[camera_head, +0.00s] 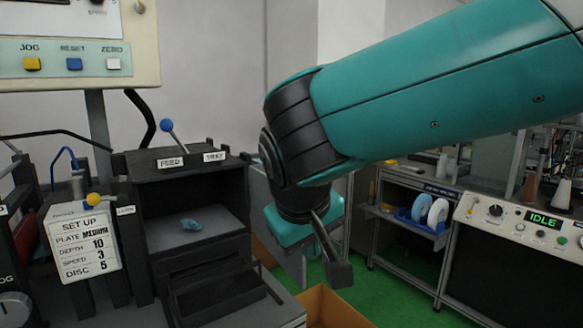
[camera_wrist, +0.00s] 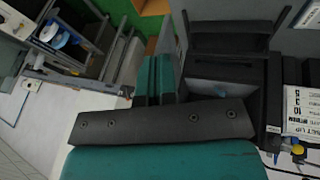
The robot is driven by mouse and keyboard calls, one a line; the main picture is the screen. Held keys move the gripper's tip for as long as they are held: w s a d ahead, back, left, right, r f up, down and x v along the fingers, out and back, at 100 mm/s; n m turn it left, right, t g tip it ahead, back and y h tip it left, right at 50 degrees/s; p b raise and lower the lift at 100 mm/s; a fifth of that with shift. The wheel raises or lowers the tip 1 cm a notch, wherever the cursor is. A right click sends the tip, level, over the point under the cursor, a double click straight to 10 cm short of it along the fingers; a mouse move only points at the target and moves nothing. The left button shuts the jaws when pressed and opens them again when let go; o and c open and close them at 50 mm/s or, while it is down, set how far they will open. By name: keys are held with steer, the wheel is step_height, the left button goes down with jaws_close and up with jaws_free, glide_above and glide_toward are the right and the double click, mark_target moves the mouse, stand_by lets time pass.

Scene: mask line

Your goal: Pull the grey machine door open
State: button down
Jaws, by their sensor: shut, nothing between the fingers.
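The dark machine (camera_head: 185,178) stands left of centre in the head view, with its front compartment uncovered and a blue crumpled piece (camera_head: 190,225) inside. A grey upright panel (camera_head: 259,195) stands at its right side, partly hidden behind my arm. It looks like the door swung outward, but I cannot tell for sure. My gripper (camera_head: 338,272) is shut and empty, pointing down to the right of the machine, apart from the compartment. The machine's dark frame (camera_wrist: 235,38) shows in the wrist view, upper right. Any contact between my gripper and the panel is unclear.
A set-up sign (camera_head: 82,245) hangs left of the compartment. A dark open tray (camera_head: 218,293) sits below it. An orange-brown box (camera_head: 335,308) stands under my gripper. A bench with a control panel (camera_head: 520,225) is at the right, with green floor (camera_head: 405,270) between.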

steer(key=a+r+m+t+h+p, duration=0.15)
steer(key=a+r+p, duration=0.25)
steer(key=a+r, duration=0.4)
steer(key=w+d+f+p, duration=0.2)
steer(key=w+d+f, duration=0.4)
steer(key=w+f, duration=0.1)
steer(key=shift+f, duration=0.75)
